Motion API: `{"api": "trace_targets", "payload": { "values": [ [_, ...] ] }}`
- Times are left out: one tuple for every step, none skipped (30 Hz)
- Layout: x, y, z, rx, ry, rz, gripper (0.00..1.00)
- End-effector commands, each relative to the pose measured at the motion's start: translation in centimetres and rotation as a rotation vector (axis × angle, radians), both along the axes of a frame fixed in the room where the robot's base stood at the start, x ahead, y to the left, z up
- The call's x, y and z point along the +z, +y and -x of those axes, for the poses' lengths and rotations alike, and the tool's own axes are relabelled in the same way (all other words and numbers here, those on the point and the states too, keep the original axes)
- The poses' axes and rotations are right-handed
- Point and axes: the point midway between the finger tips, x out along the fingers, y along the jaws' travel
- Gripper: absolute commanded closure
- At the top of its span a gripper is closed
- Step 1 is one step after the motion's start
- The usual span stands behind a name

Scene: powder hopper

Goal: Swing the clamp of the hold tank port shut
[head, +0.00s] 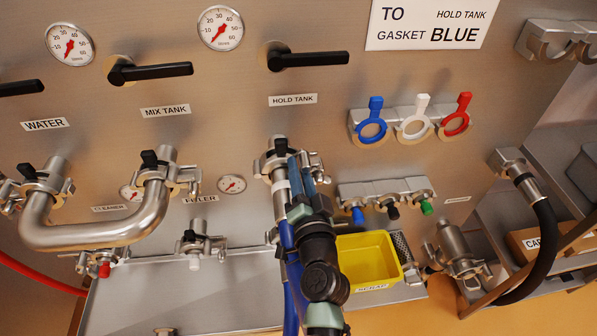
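The hold tank port (276,168) is below the HOLD TANK label (293,100) in the head view. A metal hose end (281,198) with a pale band sits right below it, lined up with it, and blue hose (288,245) hangs beneath. The clamp (270,157) is around the port joint, with a black knob on top and a metal part out to the right. Whether it is fully closed cannot be told. My gripper (302,167) is at the right side of the clamp, its bluish fingers close to or touching it. My arm hides part of the hose, and the finger gap is unclear.
A steel U-bend pipe (95,236) joins two ports at left. Blue, white and red gasket rings (416,128) hang at right. A yellow scrap bin (368,260) stands just right of my arm. A black hose (540,250) curves down at far right.

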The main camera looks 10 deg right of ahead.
Motion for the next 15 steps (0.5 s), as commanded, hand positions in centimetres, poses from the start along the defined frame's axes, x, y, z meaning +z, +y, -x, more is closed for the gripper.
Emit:
{"api": "trace_targets", "payload": {
  "values": [
    [1.2,-2.1,0.1,-0.049,-0.029,0.008,0.45],
    [1.2,-2.1,0.5,-0.050,-0.028,0.008,0.45],
    [1.2,-2.1,1.0,-0.050,-0.028,0.009,0.45],
    [1.1,-2.1,1.6,-0.049,-0.026,0.009,0.45],
    [1.0,-2.0,2.1,-0.047,-0.025,0.008,0.45],
    [1.0,-1.8,2.9,-0.044,-0.024,0.007,0.45],
    [0.8,-1.8,3.5,-0.043,-0.022,0.006,0.45],
    [0.7,-1.7,4.0,-0.043,-0.021,0.006,0.45],
    [0.7,-1.7,4.8,-0.042,-0.020,0.006,0.45],
    [0.6,-1.7,5.3,-0.040,-0.019,0.006,0.45],
    [0.6,-1.6,5.9,-0.039,-0.019,0.006,0.45],
    [0.5,-1.6,6.6,-0.038,-0.018,0.005,0.45],
    [0.4,-1.5,7.1,-0.038,-0.017,0.004,0.45],
    [0.5,-1.5,7.5,-0.037,-0.018,0.004,0.45],
    [0.4,-1.5,8.0,-0.036,-0.017,0.003,0.45]
  ]
}}
